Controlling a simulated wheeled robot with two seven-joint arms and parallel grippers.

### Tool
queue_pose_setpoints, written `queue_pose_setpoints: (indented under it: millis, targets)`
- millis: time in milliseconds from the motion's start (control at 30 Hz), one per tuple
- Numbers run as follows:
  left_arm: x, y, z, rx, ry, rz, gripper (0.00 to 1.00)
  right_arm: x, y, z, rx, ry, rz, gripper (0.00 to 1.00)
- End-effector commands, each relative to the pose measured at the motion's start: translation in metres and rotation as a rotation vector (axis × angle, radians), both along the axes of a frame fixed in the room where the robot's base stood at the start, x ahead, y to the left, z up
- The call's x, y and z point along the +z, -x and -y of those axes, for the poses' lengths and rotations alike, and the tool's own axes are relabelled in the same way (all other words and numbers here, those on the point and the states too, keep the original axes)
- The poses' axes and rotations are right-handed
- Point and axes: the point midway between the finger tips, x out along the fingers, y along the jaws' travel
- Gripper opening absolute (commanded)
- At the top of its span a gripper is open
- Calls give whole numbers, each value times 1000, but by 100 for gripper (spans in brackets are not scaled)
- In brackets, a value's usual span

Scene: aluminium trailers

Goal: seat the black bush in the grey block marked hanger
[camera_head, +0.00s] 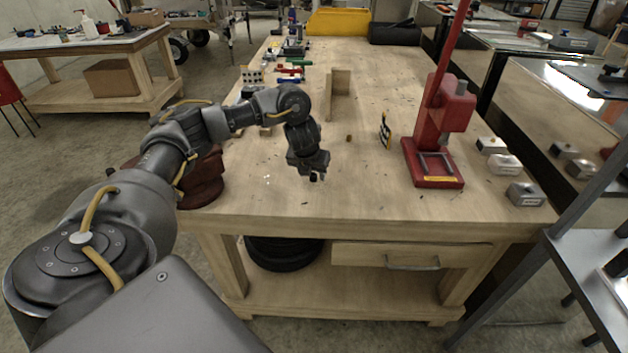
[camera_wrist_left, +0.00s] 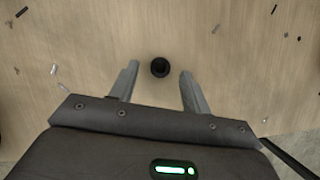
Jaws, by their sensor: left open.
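The black bush (camera_wrist_left: 160,67) shows in the left wrist view as a small dark round piece with a hole, over the wooden bench top. It lies between the fingertips of my left gripper (camera_wrist_left: 159,72), with a gap on each side. In the head view my left gripper (camera_head: 314,175) points down above the front middle of the bench; I cannot make out the bush there. Three grey blocks (camera_head: 490,145), (camera_head: 503,164), (camera_head: 525,194) stand at the bench's right edge. Their labels are too small to read, so I cannot tell which is marked hanger.
A red press (camera_head: 436,150) stands between my left gripper and the grey blocks. A small yellow and black upright piece (camera_head: 385,130) is left of it. A wooden angle piece (camera_head: 340,85) stands farther back. Small scraps lie on the bench top (camera_head: 320,212).

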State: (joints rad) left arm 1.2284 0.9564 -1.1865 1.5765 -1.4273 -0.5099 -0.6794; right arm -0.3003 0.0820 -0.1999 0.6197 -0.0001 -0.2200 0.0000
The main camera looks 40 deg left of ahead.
Motion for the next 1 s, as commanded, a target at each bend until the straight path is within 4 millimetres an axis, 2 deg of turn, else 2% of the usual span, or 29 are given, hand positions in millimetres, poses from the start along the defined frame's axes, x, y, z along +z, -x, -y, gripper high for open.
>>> queue_pose_setpoints:
  millis: [133, 367, 733, 1000]
  targets:
    - [-9, -4, -3, 2, -1, 1, 47, 3, 0, -1, -1, -1, 0, 36]
    - [-10, -5, -3, 1, 0, 2, 47, 3, 0, -3, -1, -4, 0, 36]
    - [-10, -5, -2, 1, 0, 2, 0, 3, 0, -3, -1, -4, 0, 36]
    - [-8, -5, -2, 1, 0, 3, 0, 2, 0, -3, -1, -3, 0, 36]
